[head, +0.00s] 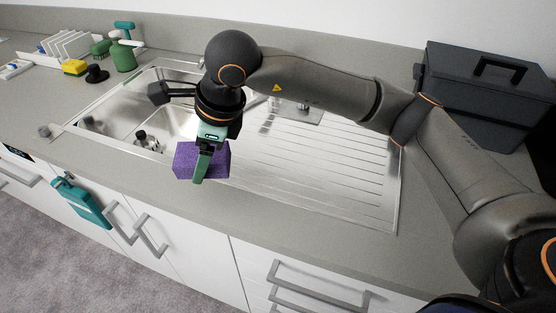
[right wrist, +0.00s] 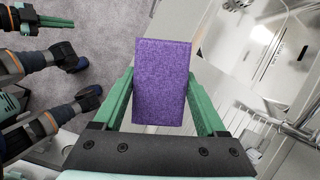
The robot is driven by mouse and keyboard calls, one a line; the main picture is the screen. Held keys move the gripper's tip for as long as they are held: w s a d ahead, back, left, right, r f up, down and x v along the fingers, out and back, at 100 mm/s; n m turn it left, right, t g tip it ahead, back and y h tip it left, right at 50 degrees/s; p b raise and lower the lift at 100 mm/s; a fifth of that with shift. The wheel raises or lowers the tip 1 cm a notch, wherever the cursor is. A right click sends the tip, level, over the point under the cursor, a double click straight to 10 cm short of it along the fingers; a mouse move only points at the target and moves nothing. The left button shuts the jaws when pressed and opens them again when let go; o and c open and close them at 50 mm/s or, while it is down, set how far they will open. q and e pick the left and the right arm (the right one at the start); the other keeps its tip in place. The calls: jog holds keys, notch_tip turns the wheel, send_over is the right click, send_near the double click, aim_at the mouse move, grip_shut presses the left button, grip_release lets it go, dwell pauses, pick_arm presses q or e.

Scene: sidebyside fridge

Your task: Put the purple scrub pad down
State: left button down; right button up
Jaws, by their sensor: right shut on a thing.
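The purple scrub pad (head: 187,160) is a thick purple block with a rough surface. My right gripper (head: 200,165) is shut on it, with a green finger on either side. In the right wrist view, the pad (right wrist: 162,80) sits between the two green fingers of the right gripper (right wrist: 162,95). In the head view it appears in front of the sink bowls, near the counter's front edge. Its height above the counter is hard to tell. My left gripper (right wrist: 55,22) shows small at the upper left of the right wrist view; its opening is unclear.
The steel sink (head: 105,132) lies behind the pad, with its ribbed drainboard (head: 330,170) to the right. The front counter strip (head: 290,225) is bare. A dark toolbox (head: 480,95) stands at right. Bottles, a yellow sponge (head: 75,67) and a dish rack (head: 66,45) stand at back left.

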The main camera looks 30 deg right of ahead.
jog(key=d+r+m, duration=0.1)
jog(key=w+d+r+m, duration=0.1)
jog(key=d+m, duration=0.2)
jog(key=shift+w+d+r+m, duration=0.2)
jog(key=shift+r+m, duration=0.2)
jog(key=w+d+f+p, duration=0.15)
jog(key=d+f, duration=0.25)
jog(key=d, duration=0.5)
send_over(273, 156)
jog(key=s, duration=0.2)
jog(key=f, duration=0.4)
jog(key=shift+w+a, duration=0.25)
jog(key=shift+w+d+f, duration=0.1)
jog(key=shift+d+f, duration=0.25)
jog(key=shift+f, duration=0.1)
jog(key=f, duration=0.3)
jog(key=shift+w+d+p, duration=0.1)
jog(key=shift+d+p, duration=0.25)
jog(key=shift+p, duration=0.05)
jog(key=shift+f, duration=0.4)
